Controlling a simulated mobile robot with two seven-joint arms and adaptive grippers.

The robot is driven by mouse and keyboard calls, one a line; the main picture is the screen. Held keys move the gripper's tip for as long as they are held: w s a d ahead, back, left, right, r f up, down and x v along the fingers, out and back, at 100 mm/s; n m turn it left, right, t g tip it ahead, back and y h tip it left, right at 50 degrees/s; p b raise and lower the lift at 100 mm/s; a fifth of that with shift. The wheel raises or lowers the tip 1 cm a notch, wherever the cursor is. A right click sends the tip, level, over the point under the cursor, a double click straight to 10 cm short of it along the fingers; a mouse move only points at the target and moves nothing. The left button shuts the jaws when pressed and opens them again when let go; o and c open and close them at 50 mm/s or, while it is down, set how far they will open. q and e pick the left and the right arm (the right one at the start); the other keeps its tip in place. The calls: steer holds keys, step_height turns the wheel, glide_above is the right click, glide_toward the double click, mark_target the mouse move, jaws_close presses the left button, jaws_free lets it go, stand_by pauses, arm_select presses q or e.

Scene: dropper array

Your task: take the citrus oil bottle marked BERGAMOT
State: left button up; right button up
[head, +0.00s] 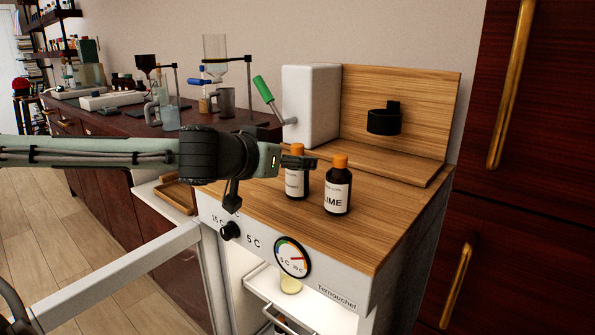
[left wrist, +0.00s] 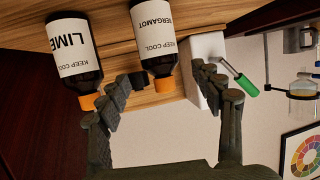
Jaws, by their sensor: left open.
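The BERGAMOT bottle (left wrist: 153,38) is dark with a white label and orange cap. In the head view it is the left bottle (head: 297,186), standing upright on the wooden top, its upper part partly behind my gripper. The similar LIME bottle (head: 337,191) stands close to its right; it also shows in the left wrist view (left wrist: 74,52). My left gripper (head: 300,162) is open, at cap height by the BERGAMOT bottle. In the left wrist view its fingers (left wrist: 163,80) appear either side of the BERGAMOT cap; contact cannot be told. My right gripper is not in view.
The cabinet (head: 390,215) under the bottles has a dial (head: 292,257) and an open front. Behind the bottles are a white box (head: 311,105) with a green-handled lever (head: 264,89) and a black ring holder (head: 384,121). Glassware stands on the dark counter (head: 130,122).

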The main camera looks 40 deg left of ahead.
mark_target(298, 154)
arm_select(q)
steer(key=shift+w+a+f, duration=0.2)
steer(key=shift+w+f, duration=0.05)
steer(key=shift+w, duration=0.1)
steer(key=shift+w+f, duration=0.1)
steer(key=shift+w, duration=0.45)
steer(key=shift+w+a+f+b, duration=0.15)
steer(key=shift+w+f+b, duration=0.05)
steer(key=shift+w+b, duration=0.25)
steer(key=shift+w, duration=0.6)
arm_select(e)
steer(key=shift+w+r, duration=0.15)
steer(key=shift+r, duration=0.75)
arm_select(q)
steer(key=c, duration=1.4)
